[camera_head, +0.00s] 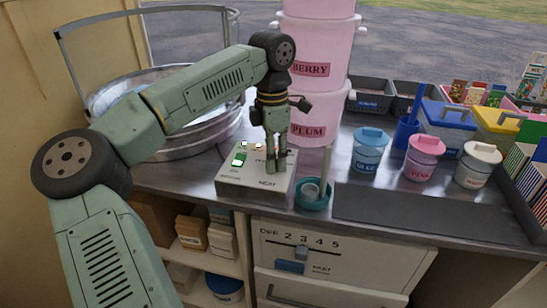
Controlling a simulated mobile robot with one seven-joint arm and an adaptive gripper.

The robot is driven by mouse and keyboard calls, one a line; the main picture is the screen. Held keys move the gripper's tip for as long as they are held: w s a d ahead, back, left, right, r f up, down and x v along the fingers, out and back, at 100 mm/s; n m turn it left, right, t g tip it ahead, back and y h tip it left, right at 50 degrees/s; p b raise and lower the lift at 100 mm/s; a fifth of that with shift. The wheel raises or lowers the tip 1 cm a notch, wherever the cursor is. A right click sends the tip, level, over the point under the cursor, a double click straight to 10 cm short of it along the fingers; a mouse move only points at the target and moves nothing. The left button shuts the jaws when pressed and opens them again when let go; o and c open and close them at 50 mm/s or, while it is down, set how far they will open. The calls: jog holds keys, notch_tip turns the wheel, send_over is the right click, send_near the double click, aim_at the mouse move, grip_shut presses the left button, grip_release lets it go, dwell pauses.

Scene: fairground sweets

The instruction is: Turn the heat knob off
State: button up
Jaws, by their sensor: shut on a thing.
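The white control box (232,184) stands on the metal counter in front of the steel bowl. Its front right label seems to read HEAT. A green lit switch (240,158) shows on its left side, with small lights behind it. My gripper (275,168) points straight down over the right part of the box, just behind that label. Its fingers are shut on the heat knob, which they hide. I cannot read the knob's setting.
A teal cup (313,195) stands close to the box's right side. Pink stacked tubs (325,105) rise behind my gripper. The large steel bowl (180,140) is at the left. Blue, pink and white lidded jars (424,160) stand right. Below is a panel with a slider (301,253).

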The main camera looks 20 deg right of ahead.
jog(key=n, duration=0.4)
jog(key=shift+a+n+b, duration=0.1)
jog(key=shift+n+b, duration=0.2)
jog(key=shift+b, duration=0.1)
jog(key=n+b, duration=0.1)
jog(key=n, duration=0.4)
jog(key=shift+f+n, duration=0.1)
jog(key=shift+n, duration=0.2)
jog(key=n+b, duration=0.1)
jog(key=n, duration=0.3)
jog(key=shift+h+b, duration=0.3)
jog(key=shift+n+t+b, duration=0.3)
jog(key=shift+n+b, duration=0.2)
jog(key=shift+n, duration=1.7)
jog(key=shift+s+n, duration=0.1)
jog(key=shift+n, duration=0.2)
jog(key=o, duration=1.1)
jog(key=shift+o, duration=0.2)
jog(key=shift+r, duration=0.2)
